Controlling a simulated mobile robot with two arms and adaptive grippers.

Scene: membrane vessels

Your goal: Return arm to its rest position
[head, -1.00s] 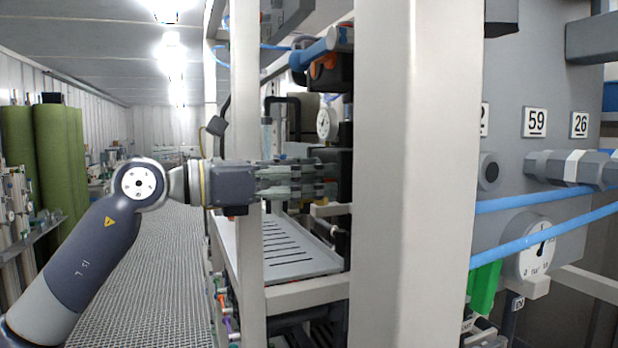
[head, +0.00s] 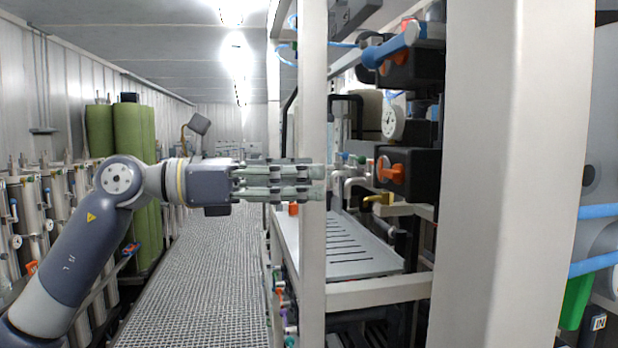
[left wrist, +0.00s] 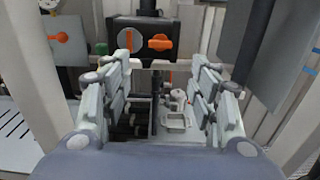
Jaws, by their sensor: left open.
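My left arm comes in from the left in the head view, bent at the elbow, with its forearm level. My left gripper (head: 312,181) points right, with its fingers in front of a white frame post (head: 313,110). In the left wrist view my left gripper (left wrist: 168,75) has its two fingers well apart and nothing between them. Beyond the fingers is a black box with an orange handle (left wrist: 160,42). My right gripper is in neither view.
A thick white post (head: 487,180) stands at the right. The rack holds a slotted tray (head: 350,250) and black boxes with orange handles (head: 391,172). A grating walkway (head: 200,270) runs clear down the middle. Green cylinders (head: 135,150) and several metal vessels (head: 30,215) line the left.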

